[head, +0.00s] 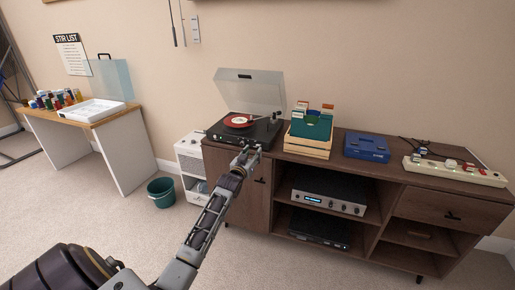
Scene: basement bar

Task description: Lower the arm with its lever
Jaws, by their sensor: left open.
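A black record player (222,133) with its clear lid (250,92) raised stands on the left end of the brown sideboard. A red-labelled record (240,120) lies on its platter. The tonearm and its lever are too small to make out, around the right side of the deck. My left gripper (247,155) is open at the front right edge of the record player, close to it. I cannot tell whether it touches the deck. My right gripper is not in view.
Right of the player on the sideboard (342,141) are a wooden crate of record sleeves (308,145), a blue case (367,147) and a white power strip (455,172). A green bin (161,192) stands on the floor left of the sideboard.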

